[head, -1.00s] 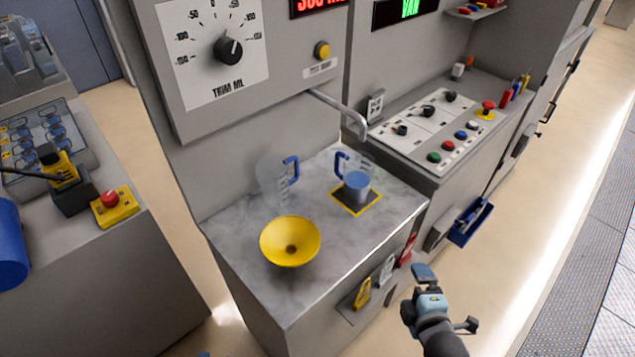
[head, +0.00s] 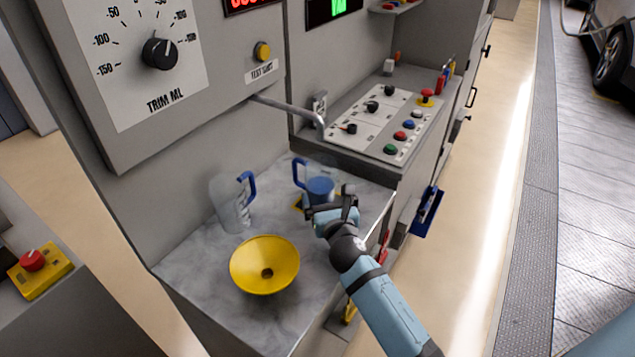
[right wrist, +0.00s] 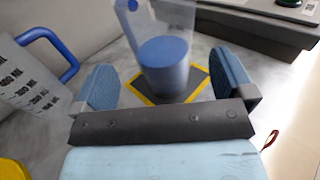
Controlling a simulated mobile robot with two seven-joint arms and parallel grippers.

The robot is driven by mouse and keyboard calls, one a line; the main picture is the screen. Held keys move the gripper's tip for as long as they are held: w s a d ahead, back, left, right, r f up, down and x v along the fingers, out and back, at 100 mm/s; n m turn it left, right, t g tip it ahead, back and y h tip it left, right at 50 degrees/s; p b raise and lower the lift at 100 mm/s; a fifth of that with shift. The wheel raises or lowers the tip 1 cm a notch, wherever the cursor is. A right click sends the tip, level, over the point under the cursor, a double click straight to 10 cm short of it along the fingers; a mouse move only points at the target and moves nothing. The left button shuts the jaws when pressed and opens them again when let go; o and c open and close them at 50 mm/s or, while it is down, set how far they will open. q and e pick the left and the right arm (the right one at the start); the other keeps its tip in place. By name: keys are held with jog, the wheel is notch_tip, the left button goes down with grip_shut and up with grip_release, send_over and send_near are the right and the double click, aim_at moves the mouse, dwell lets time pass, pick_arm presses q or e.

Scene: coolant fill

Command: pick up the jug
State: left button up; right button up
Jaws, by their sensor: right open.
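A clear jug with a blue handle and blue liquid (head: 320,187) stands upright on a yellow-edged dark mat under the spout. It also shows in the right wrist view (right wrist: 166,68), ahead of and between the fingers. A second clear jug (head: 230,205) with a blue handle looks empty and stands to its left; part of it shows in the right wrist view (right wrist: 30,78). My right gripper (head: 331,207) is open, just in front of the filled jug and hiding part of the mat. I cannot see it touching the jug. My left gripper is not in view.
A yellow funnel (head: 265,264) sits on the marble counter (head: 195,262) in front of the empty jug. A metal spout (head: 290,108) hangs above the filled jug. A control panel (head: 385,118) stands behind right. The counter's left front is clear.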

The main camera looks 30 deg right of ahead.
aim_at(325, 179)
jog(key=x, duration=0.6)
jog(key=shift+w+d+f, duration=0.1)
jog(key=shift+w, duration=0.25)
jog(key=c, duration=1.1)
jog(key=shift+r, duration=0.6)
jog(key=shift+s+r+p, duration=0.25)
jog(key=shift+r+p, duration=0.05)
jog(key=shift+r, duration=0.3)
jog(key=shift+s+r+p, duration=0.2)
jog(key=shift+r+p, duration=0.05)
jog(key=shift+r, duration=0.3)
jog(key=v, duration=1.7)
jog(key=shift+s+b, duration=0.1)
jog(key=shift+b, duration=0.25)
